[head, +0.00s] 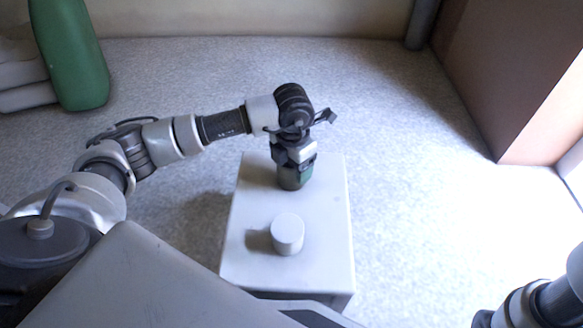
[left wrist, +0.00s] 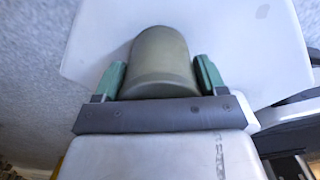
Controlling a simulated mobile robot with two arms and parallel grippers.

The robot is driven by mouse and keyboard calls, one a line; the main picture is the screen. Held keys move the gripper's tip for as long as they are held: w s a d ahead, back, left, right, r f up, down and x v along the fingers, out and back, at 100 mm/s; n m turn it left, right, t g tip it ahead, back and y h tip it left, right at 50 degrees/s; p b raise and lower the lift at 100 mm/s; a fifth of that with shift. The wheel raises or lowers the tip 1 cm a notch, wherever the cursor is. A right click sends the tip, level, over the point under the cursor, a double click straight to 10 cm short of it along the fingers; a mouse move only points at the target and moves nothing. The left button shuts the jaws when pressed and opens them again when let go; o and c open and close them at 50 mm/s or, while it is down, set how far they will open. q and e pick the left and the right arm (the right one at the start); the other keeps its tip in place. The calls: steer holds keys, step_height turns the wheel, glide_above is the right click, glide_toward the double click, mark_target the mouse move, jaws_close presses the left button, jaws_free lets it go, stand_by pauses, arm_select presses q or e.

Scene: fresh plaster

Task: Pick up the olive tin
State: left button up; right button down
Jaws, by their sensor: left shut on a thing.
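The olive tin (left wrist: 158,62) is a dull olive-green cylinder. In the left wrist view it sits between the two green fingertips of my left gripper (left wrist: 160,80), one on each side, and the jaws are shut on it. In the head view the tin (head: 290,181) shows partly below my left gripper (head: 296,168), at the far part of the white stand top; the gripper hides its upper part. I cannot tell whether its base touches the stand. My right arm shows at the lower right of the head view, but its gripper is out of view.
The white stand (head: 330,230) also bears a white cylinder (head: 287,234) nearer to me, apart from the tin. A green bottle-like object (head: 72,55) stands at the back left beside pale stacked shapes (head: 20,70). A brown block (head: 520,75) is at right. The speckled floor (head: 410,200) between is clear.

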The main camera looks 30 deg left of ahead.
arm_select(q)
steer(key=shift+c, duration=0.6)
steer(key=shift+r, duration=0.1)
